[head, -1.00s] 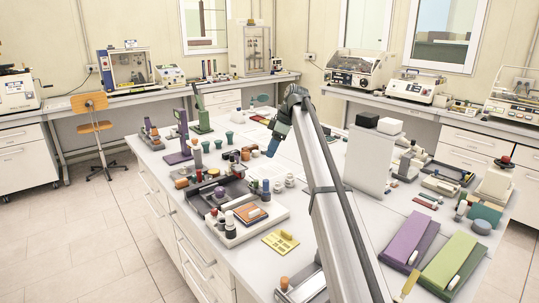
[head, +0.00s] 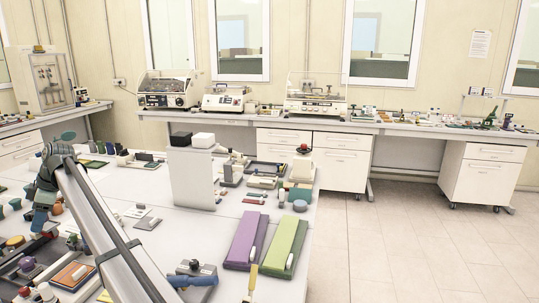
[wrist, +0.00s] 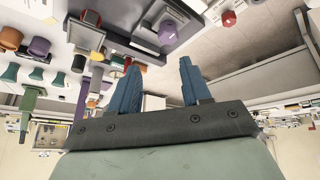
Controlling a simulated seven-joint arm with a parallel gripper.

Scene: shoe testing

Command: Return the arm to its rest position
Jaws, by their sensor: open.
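My gripper (wrist: 159,78) shows its two blue fingers spread apart in the wrist view, with nothing held between them. In the head view my gripper (head: 40,217) is at the left, pointing down above the left part of the worktable (head: 225,208). My long grey arm slants from the bottom of the picture up to it. The fingertips are small in the head view, and I cannot tell their exact height above the table.
Small parts crowd the table around my gripper, with an orange-topped block (head: 70,275) below it. A white upright box (head: 192,175), a purple tray (head: 242,240) and a green tray (head: 281,243) stand to the right. Open floor (head: 400,240) lies beyond the table's right edge.

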